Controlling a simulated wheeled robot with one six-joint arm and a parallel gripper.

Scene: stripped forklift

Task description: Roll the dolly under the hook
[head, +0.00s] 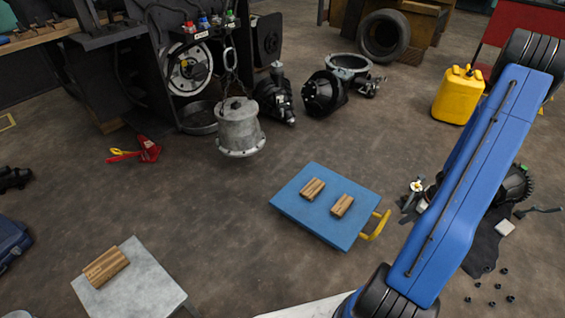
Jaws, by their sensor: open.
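The dolly (318,222) is a low blue platform with a yellow handle (377,225) on its right side and two wooden blocks (313,188) on top. It stands on open floor right of and nearer than the hanging load. The hook is small and hard to make out at the lower end of a chain (228,62). A grey flanged metal housing (239,128) hangs there above the floor. My gripper (406,207) shows partly beside my blue arm, just right of and above the handle in the picture. It looks open and empty; whether it touches the handle cannot be told.
A grey stand (145,290) with a wooden block is at front left. Red-and-yellow tools (139,151) lie left of the housing. Dark machine parts (322,93) and a yellow canister (459,95) stand behind. Floor between dolly and housing is clear.

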